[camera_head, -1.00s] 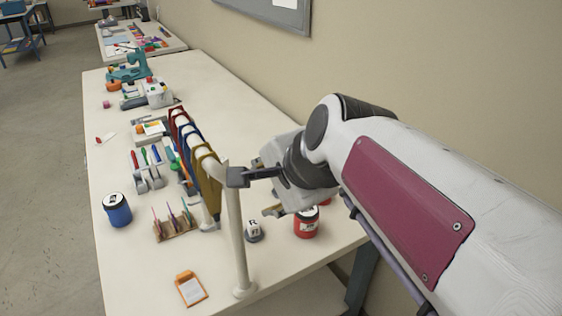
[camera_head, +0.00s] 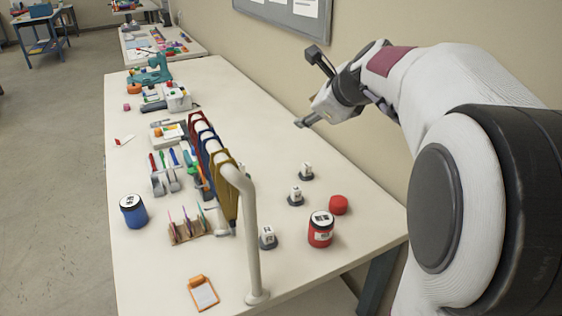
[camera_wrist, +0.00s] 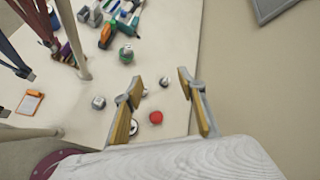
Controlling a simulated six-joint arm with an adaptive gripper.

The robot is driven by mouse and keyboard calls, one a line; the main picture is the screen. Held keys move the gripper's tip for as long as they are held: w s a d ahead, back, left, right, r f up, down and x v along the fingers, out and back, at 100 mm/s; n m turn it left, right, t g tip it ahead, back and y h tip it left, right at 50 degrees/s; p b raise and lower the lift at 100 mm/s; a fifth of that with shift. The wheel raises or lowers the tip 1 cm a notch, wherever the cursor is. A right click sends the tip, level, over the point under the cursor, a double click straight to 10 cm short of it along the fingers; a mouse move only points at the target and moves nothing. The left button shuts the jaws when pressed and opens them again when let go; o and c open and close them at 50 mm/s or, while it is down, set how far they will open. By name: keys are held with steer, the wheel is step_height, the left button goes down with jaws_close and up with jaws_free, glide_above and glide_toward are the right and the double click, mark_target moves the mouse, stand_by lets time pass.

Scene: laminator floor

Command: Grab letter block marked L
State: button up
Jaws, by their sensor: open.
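Three small white letter blocks on dark round bases stand on the right half of the table: a near one (camera_head: 268,236), a middle one (camera_head: 295,195) and a far one (camera_head: 306,171). Their letters are too small to read now, so I cannot tell which is marked L. My gripper (camera_head: 312,90) is open and empty, raised near the wall beyond the blocks. In the wrist view, my gripper (camera_wrist: 160,85) points over the table with its fingers apart. Two blocks (camera_wrist: 164,81) (camera_wrist: 145,92) show between the fingers; another (camera_wrist: 98,103) lies to the left.
A red jar (camera_head: 320,230) and red lid (camera_head: 339,205) stand near the blocks. A white post rack (camera_head: 251,235) with hanging coloured straps rises left of them. A blue jar (camera_head: 133,211), pen holder (camera_head: 187,232) and orange clipboard (camera_head: 202,292) lie left. The wall is close right.

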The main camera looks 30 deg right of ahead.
steer(key=w+d+f+m+y, duration=0.1)
steer(key=w+f+m+y, duration=0.1)
steer(key=w+f, duration=0.65)
steer(key=m+t+h, duration=0.2)
steer(key=m+t, duration=0.1)
steer(key=m, duration=0.4)
glide_toward(307, 168)
steer(key=w, duration=0.3)
steer(key=shift+w+a, duration=0.2)
steer(key=shift+a, duration=0.1)
steer(key=shift+d+f+h, duration=0.3)
steer(key=shift+d+f, duration=0.05)
steer(key=shift+f, duration=0.25)
steer(key=shift+x, duration=0.95)
steer(key=shift+w, duration=0.35)
steer(key=shift+w+f, duration=0.1)
steer(key=shift+w, duration=0.05)
